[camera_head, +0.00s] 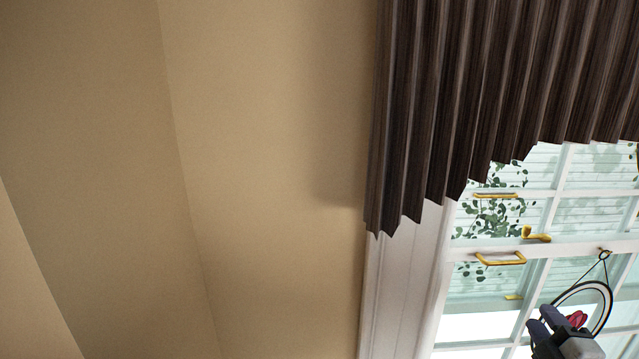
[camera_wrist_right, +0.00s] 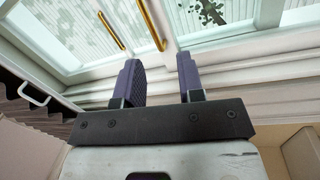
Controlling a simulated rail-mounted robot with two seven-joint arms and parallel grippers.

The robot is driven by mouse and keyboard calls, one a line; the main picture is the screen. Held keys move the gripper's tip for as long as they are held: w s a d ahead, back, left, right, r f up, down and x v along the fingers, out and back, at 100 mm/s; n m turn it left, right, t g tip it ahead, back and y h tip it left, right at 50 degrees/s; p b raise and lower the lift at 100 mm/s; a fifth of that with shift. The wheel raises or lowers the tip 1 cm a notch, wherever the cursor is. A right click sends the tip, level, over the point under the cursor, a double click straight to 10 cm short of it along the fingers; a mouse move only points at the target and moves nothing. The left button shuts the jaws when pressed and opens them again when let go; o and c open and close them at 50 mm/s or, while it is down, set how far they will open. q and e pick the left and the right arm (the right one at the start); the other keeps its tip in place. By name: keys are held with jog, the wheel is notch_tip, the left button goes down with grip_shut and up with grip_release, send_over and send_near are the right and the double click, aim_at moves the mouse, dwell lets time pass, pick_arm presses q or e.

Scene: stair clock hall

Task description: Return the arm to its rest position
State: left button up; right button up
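My right gripper (camera_head: 545,325) is at the lower right corner of the head view, in front of the window. In the right wrist view its two dark fingers (camera_wrist_right: 160,80) stand apart with nothing between them, so it is open and empty. The fingers point toward the white window frame and sill, and I cannot tell how far off these are. My left gripper is in neither view.
A white-framed window (camera_head: 450,270) with brass handles (camera_head: 500,259) is at right, under a dark pleated blind (camera_head: 480,80). A round hanging ornament (camera_head: 606,300) with a red figure is partly behind my right gripper. The beige wall (camera_head: 270,150) at left is bare.

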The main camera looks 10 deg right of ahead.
jog(key=s+a+f+m+g+h, duration=0.1)
jog(key=s+a+f+m+g, duration=0.3)
jog(key=f+m, duration=0.15)
jog(key=s+a+f+m+g, duration=0.4)
jog(key=f+m+g, duration=0.1)
jog(key=f, duration=0.2)
jog(key=s+a+f+g+y+p, duration=0.2)
jog(key=s+a+f+g, duration=0.1)
jog(key=s+a+f, duration=0.4)
jog(key=s+a+f+g+y+p, duration=0.3)
jog(key=s+a+f, duration=0.4)
jog(key=s+a, duration=0.6)
jog(key=shift+s+y, duration=0.3)
jog(key=shift+s, duration=0.7)
